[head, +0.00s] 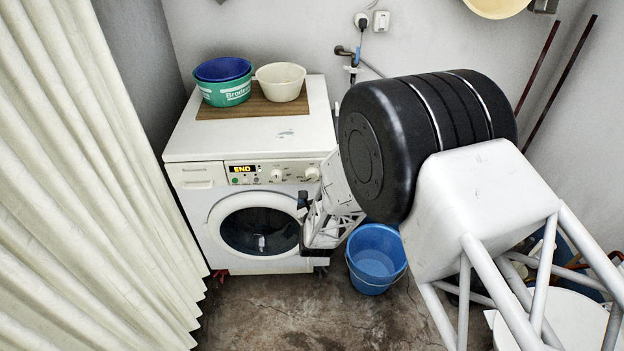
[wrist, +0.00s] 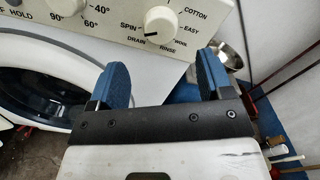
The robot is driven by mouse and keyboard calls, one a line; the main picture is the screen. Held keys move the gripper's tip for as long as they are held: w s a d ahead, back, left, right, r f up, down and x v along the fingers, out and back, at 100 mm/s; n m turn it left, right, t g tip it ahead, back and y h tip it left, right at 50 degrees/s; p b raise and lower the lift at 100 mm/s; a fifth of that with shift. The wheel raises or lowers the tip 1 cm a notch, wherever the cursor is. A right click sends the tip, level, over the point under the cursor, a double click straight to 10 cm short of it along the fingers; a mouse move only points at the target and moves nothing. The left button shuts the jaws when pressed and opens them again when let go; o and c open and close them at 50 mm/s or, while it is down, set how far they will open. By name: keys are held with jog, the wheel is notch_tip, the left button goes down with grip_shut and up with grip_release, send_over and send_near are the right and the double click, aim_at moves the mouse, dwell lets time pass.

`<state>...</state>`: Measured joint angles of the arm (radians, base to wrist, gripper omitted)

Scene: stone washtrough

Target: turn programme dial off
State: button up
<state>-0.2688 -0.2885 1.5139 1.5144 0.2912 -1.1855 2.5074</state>
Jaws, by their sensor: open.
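The washing machine (head: 258,215) stands against the back wall, with a lit display (head: 243,169) reading END. The programme dial (head: 312,173) is the right-hand white round knob on its panel. In the head view my gripper (head: 303,200) is in front of the machine's right side, just below the dial.
Another knob (head: 276,175) sits left of the dial. The door (head: 259,231) is below the panel. A blue bucket (head: 374,262) stands on the floor at right. Basins (head: 223,82) and a cream bowl (head: 281,83) sit on a board on top. A curtain (head: 90,190) hangs at left.

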aim_at(312, 177)
jog(key=shift+w, duration=0.1)
dwell(0.3)
jog(key=shift+w, duration=3.8)
jog(key=c, duration=0.9)
